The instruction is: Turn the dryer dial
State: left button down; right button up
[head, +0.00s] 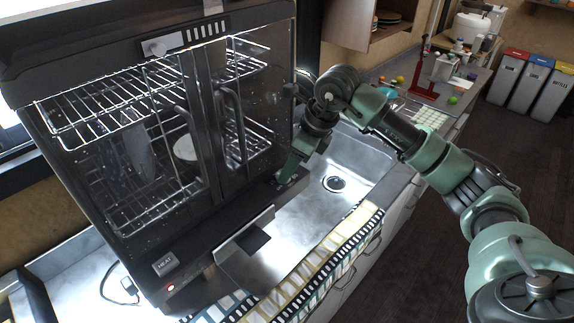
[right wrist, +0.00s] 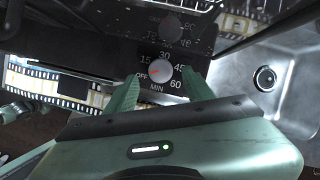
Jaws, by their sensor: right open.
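The dryer (head: 205,125) is a black cabinet with clear doors and wire racks, on the left of the head view. Its round grey dial (right wrist: 160,70) shows in the right wrist view, ringed by OFF, 15, 30, 45, 60 and MIN. A red mark on the dial points left, towards OFF. My right gripper (head: 287,176) is at the dryer's lower right corner in the head view; there the dial is hidden. In the right wrist view its open fingers (right wrist: 160,76) stand on either side of the dial; I cannot tell whether they touch it. My left gripper does not show.
A steel sink (head: 325,205) lies right of the dryer. A tilted metal tray (head: 245,240) sticks out at the dryer's lower front. A HEAT button (head: 165,264) with a small red light is on the lower left. A film-strip patterned towel (head: 315,262) lies along the counter's front edge.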

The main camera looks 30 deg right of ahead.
jog(key=shift+x, duration=1.2)
jog(key=shift+w, duration=0.1)
grip_shut()
jog(key=shift+a+m+t+h+b, duration=0.1)
jog(key=shift+m+t+h+b, duration=0.2)
jog(key=shift+m+b, duration=0.85)
jog(key=m+b, duration=0.1)
jog(key=m, duration=0.1)
jog(key=m+h, duration=0.1)
jog(key=m, duration=0.1)
jog(key=shift+a+t+b, duration=0.2)
jog(key=shift+t+b, duration=0.1)
jog(key=shift+b, duration=0.05)
jog(key=m+h+b, duration=0.2)
jog(key=m, duration=0.2)
jog(key=shift+a, duration=0.2)
jog(key=shift+m+h+b, duration=0.6)
jog(key=shift+m+b, duration=0.2)
jog(key=shift+m, duration=0.85)
jog(key=shift+r, duration=0.1)
